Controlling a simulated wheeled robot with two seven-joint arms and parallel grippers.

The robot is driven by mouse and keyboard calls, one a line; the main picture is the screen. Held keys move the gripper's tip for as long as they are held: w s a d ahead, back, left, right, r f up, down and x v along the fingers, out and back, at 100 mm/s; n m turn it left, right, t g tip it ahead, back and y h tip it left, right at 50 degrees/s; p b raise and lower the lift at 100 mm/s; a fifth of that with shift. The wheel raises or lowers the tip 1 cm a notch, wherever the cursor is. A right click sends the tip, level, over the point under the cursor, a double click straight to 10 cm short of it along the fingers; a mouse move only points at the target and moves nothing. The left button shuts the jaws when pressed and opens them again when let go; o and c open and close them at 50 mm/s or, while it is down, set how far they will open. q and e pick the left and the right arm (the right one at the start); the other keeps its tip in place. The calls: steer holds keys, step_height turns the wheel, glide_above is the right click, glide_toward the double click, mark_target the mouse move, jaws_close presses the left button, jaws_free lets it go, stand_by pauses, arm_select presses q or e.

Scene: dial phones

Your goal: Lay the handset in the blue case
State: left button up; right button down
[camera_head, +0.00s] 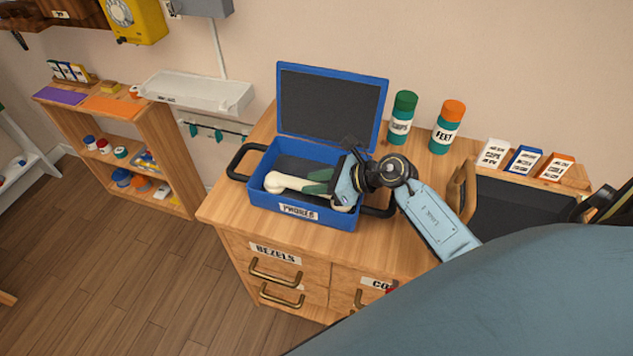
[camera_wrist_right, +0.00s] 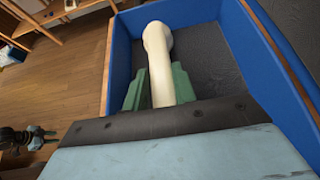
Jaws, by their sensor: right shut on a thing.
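The cream handset (camera_head: 288,183) lies lengthwise inside the open blue case (camera_head: 297,211), low between its walls. I cannot tell whether it touches the dark lining. My right gripper (camera_head: 322,181) reaches in from the right, its green fingers shut on the handset's grip. In the right wrist view the handset (camera_wrist_right: 160,60) runs away from the fingers (camera_wrist_right: 160,88), with the blue wall (camera_wrist_right: 122,60) to the left. The near end of the handset is partly hidden by my gripper. My left gripper (camera_wrist_right: 38,137) shows small at the left of the wrist view, its green fingertips apart and empty.
The case's lid (camera_head: 331,105) stands open at the back. A dark tray (camera_head: 515,212) is at right. A yellow dial phone (camera_head: 135,18) hangs on the wall.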

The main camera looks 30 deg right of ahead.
steer(key=shift+f, duration=0.15)
steer(key=c, duration=1.1)
jaws_free()
steer(key=shift+s+d+r, duration=0.15)
steer(key=shift+r, duration=0.2)
steer(key=v, duration=1.1)
steer(key=shift+s+d+r, duration=0.15)
steer(key=shift+s, duration=0.05)
